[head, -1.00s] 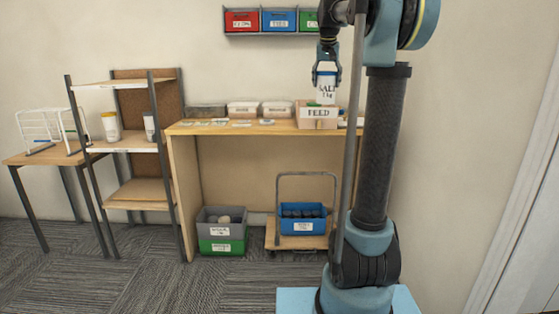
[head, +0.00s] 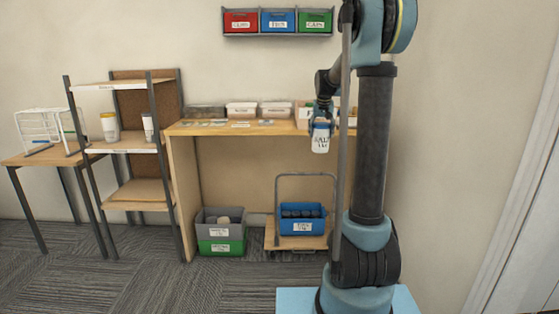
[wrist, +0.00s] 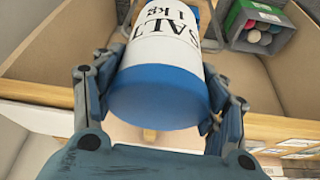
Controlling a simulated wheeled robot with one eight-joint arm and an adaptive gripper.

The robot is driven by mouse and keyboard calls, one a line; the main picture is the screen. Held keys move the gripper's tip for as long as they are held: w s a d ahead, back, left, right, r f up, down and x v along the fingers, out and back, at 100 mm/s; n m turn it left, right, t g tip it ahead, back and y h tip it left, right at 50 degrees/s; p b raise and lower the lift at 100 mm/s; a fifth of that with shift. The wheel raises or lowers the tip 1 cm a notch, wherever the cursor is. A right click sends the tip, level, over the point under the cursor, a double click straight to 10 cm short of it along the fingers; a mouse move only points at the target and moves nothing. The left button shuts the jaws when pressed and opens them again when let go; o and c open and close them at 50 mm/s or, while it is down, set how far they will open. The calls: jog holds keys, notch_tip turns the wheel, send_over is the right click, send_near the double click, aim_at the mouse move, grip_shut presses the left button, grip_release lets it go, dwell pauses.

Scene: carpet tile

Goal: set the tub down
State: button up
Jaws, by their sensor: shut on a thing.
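The tub is white with black lettering that reads SALT 1 kg and has a blue end. In the head view the tub (head: 320,141) hangs in front of the counter's front edge, clear of any surface. My gripper (head: 320,121) is above it, shut around its upper part. In the wrist view the tub (wrist: 168,45) fills the middle, its blue end towards my palm, with the fingers of my gripper (wrist: 155,95) on both sides. The tub's far end is cut off there.
The counter (head: 225,129) carries clear boxes, flat labels and a carton (head: 303,112) partly behind my arm. Below stand stacked grey and green bins (head: 220,246) and a trolley (head: 284,242) with a blue bin (head: 302,225). A shelf rack (head: 135,194) holds cups at left.

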jog(key=s+f+n, duration=0.1)
jog(key=s+f, duration=0.2)
jog(key=f, duration=0.7)
jog(key=s+f, duration=0.3)
jog(key=f, duration=0.8)
jog(key=w+r, duration=0.2)
jog(key=r, duration=0.4)
jog(key=w+r, duration=0.2)
jog(key=r, duration=0.5)
jog(key=w+a+r, duration=0.1)
jog(key=r, duration=0.5)
jog(key=shift+w+r, duration=0.15)
jog(key=shift+w, duration=0.25)
jog(key=r, duration=0.9)
jog(key=s+r, duration=0.1)
jog(key=r, duration=0.3)
jog(key=shift+a+r, duration=0.25)
jog(key=shift+a, duration=0.1)
jog(key=d+v, duration=0.1)
jog(key=v, duration=0.7)
jog(key=shift+w+d+r, duration=0.2)
jog(key=shift+w+d, duration=0.1)
jog(key=shift+d, duration=0.1)
jog(key=shift+w, duration=0.15)
